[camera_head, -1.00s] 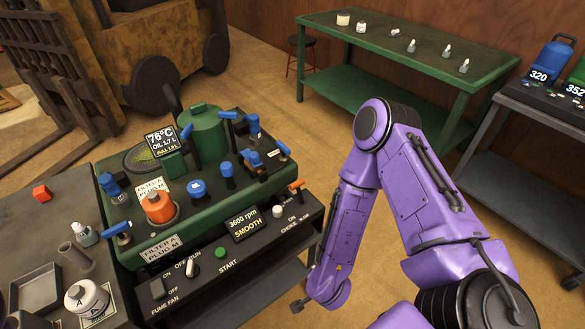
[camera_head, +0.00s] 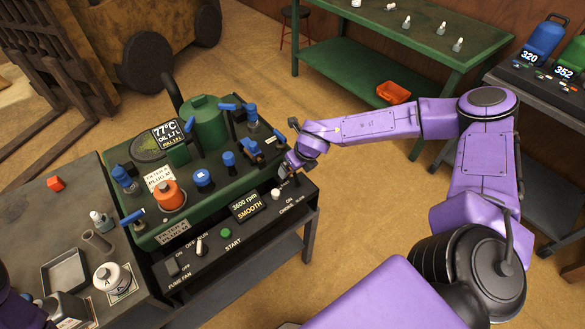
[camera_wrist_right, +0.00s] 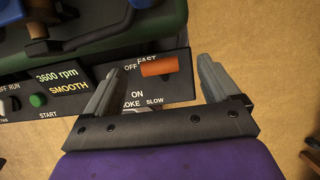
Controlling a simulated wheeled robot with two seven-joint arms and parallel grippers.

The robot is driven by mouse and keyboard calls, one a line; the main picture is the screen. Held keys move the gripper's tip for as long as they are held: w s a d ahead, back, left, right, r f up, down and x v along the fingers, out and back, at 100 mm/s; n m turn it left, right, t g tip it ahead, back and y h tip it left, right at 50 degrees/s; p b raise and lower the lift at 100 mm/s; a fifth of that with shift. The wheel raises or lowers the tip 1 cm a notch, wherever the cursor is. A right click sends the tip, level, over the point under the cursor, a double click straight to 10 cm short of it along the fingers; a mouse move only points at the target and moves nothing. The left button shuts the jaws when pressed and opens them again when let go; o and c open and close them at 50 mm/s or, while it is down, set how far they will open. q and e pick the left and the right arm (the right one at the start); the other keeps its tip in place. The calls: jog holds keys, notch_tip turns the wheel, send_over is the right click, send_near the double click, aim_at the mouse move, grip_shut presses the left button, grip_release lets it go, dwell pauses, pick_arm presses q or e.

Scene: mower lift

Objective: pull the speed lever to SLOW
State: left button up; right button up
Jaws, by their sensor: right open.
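The speed lever (camera_wrist_right: 160,66) has an orange handle and shows in the right wrist view beside the FAST label, with SLOW printed lower on the panel. My right gripper (camera_wrist_right: 162,68) is open, its grey fingers on either side of the orange handle; I cannot tell whether they touch it. In the head view my right gripper (camera_head: 286,168) is over the panel's right end and hides the lever. The display (camera_head: 247,207) reads 3600 rpm, SMOOTH. Part of my left arm shows at the lower left corner; its fingers are unclear.
The green engine (camera_head: 205,115) with blue-handled parts and an orange cap (camera_head: 168,193) stands just left of my right gripper. The choke's white knob (camera_head: 275,194) and green START button (camera_head: 225,232) are on the panel. Open floor lies to the right.

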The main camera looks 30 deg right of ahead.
aim_at(296, 177)
jog(key=shift+x, duration=1.8)
